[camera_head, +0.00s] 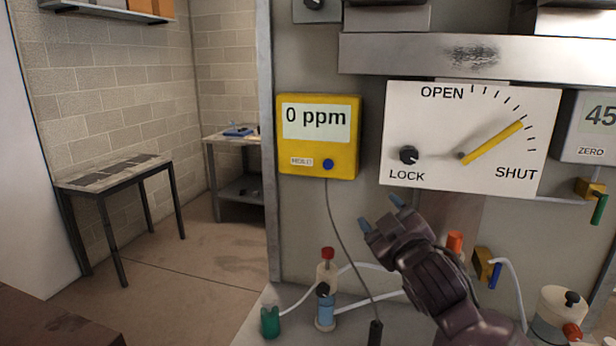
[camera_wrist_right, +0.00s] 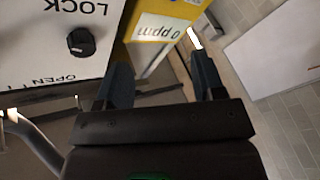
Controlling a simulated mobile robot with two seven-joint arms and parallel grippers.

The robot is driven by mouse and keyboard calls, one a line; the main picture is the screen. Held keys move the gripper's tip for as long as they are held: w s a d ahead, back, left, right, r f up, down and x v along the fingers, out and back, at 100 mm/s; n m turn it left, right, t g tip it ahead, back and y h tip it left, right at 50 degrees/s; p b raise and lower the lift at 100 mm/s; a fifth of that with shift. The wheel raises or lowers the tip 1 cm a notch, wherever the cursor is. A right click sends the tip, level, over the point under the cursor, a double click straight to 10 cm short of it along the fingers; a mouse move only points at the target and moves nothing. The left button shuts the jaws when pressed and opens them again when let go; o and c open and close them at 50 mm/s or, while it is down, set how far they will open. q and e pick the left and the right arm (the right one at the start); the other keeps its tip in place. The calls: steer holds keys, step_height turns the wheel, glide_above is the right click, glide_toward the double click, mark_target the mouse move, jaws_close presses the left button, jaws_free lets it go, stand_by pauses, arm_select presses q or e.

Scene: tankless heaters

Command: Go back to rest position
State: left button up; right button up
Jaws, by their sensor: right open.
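My right gripper (camera_head: 381,212) is open and empty in the head view, in front of the panel and below the dial board. Its two blue-grey fingers stand apart, and they also show in the right wrist view (camera_wrist_right: 162,85). The white dial board (camera_head: 520,112) reads OPEN, SHUT and LOCK, with a yellow pointer (camera_head: 492,143) tilted up to the right toward the scale marks. A black knob (camera_head: 408,155) sits above LOCK. The yellow meter (camera_head: 345,164) reads 0 ppm and hangs left of the board. My left gripper is not in view.
Below the gripper, a bench holds a red-capped bottle (camera_head: 326,275), a green container (camera_head: 270,321), hoses and a white pot (camera_head: 557,312). A blue-handled valve (camera_head: 489,268) is right of my arm. A small table (camera_head: 113,173) stands left, with open floor (camera_head: 170,255) around it.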

steer(key=s+d+f+m+g+h, duration=0.1)
steer(key=s+d+f+m, duration=0.2)
steer(key=f, duration=0.6)
steer(key=s+d+f+m+g+h, duration=0.1)
steer(key=s+d+f+m, duration=0.2)
steer(key=f, duration=0.6)
steer(key=s+d+f+m+g+h, duration=0.1)
steer(key=s+d+f, duration=0.2)
steer(key=s+f, duration=0.35)
steer(key=s+d+f+m+g+h, duration=0.1)
steer(key=s+d+f+g, duration=0.1)
steer(key=s+f, duration=0.6)
steer(key=s+d+f+m+g+h, duration=0.1)
steer(key=s+d+f+g, duration=0.1)
steer(key=s+f, duration=0.6)
steer(key=shift+s+d+f+m, duration=0.3)
steer(key=shift+d+f, duration=0.25)
